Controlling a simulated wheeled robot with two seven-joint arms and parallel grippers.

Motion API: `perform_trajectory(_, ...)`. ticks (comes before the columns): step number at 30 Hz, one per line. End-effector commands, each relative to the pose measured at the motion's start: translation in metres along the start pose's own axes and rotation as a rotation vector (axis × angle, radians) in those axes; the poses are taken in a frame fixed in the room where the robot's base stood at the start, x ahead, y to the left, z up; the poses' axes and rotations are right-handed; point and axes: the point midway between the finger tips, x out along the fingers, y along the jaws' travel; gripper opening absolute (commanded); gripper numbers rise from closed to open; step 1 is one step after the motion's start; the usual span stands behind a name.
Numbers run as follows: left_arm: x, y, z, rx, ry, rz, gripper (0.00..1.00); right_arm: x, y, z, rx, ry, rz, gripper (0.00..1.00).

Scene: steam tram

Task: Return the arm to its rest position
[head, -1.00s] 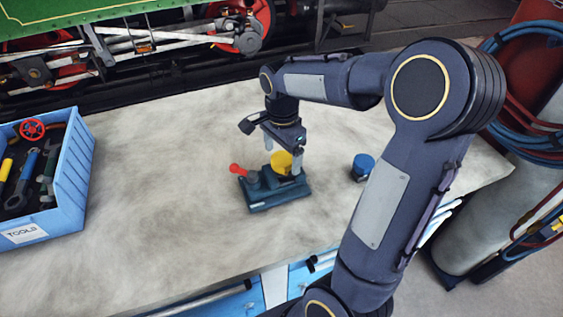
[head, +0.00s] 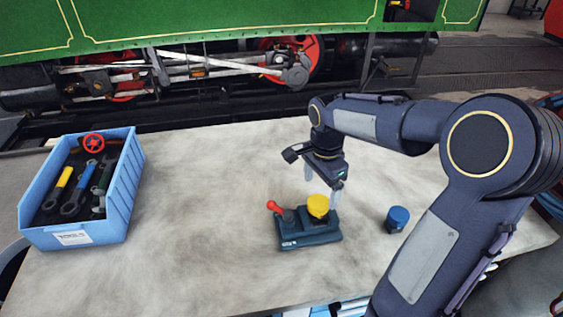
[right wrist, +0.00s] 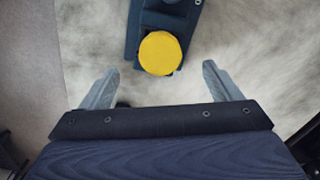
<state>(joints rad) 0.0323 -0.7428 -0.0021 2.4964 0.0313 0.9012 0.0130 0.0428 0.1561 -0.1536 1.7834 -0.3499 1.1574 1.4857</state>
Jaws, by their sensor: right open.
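My right gripper (head: 322,180) is open and empty above the bench, just behind and over a dark blue-green fixture (head: 310,237). The fixture carries a yellow round cap (head: 318,206) and a red-knobbed lever (head: 275,208). In the right wrist view, the two fingers of the right gripper (right wrist: 161,85) stand apart, with the yellow cap (right wrist: 160,53) ahead of them and nothing between them. My right arm reaches in from the right of the head view. My left gripper is not in view.
A blue bin (head: 118,205) with tools and a red handwheel stands at the left of the bench (head: 200,230). A small blue cylinder (head: 397,219) stands right of the fixture, near my arm. The green steam tram (head: 220,25) is behind the bench. The bench between bin and fixture is clear.

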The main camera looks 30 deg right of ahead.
Motion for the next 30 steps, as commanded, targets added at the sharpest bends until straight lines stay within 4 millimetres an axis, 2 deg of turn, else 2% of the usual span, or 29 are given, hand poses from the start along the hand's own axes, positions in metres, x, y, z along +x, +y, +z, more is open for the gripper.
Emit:
perform_trajectory(5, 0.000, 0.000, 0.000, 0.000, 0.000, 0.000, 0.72, -0.001, 0.001, 0.001, -0.008, -0.003, -0.004, 0.84)
perform_trajectory(8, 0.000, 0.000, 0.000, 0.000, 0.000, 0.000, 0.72, -0.009, 0.012, 0.008, -0.082, -0.026, -0.037, 0.84)
perform_trajectory(11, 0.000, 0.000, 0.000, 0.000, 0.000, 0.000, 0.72, -0.022, 0.035, 0.026, -0.263, -0.066, -0.119, 0.84)
perform_trajectory(15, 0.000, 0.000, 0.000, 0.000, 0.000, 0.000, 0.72, -0.037, 0.081, 0.062, -0.626, -0.093, -0.295, 0.84)
perform_trajectory(21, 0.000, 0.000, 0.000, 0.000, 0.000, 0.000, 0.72, -0.037, 0.135, 0.109, -1.090, -0.014, -0.527, 0.84)
perform_trajectory(25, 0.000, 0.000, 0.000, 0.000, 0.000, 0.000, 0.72, -0.031, 0.154, 0.126, -1.269, 0.052, -0.610, 0.84)
perform_trajectory(30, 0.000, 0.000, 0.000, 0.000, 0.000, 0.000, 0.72, -0.027, 0.161, 0.134, -1.352, 0.089, -0.644, 0.84)
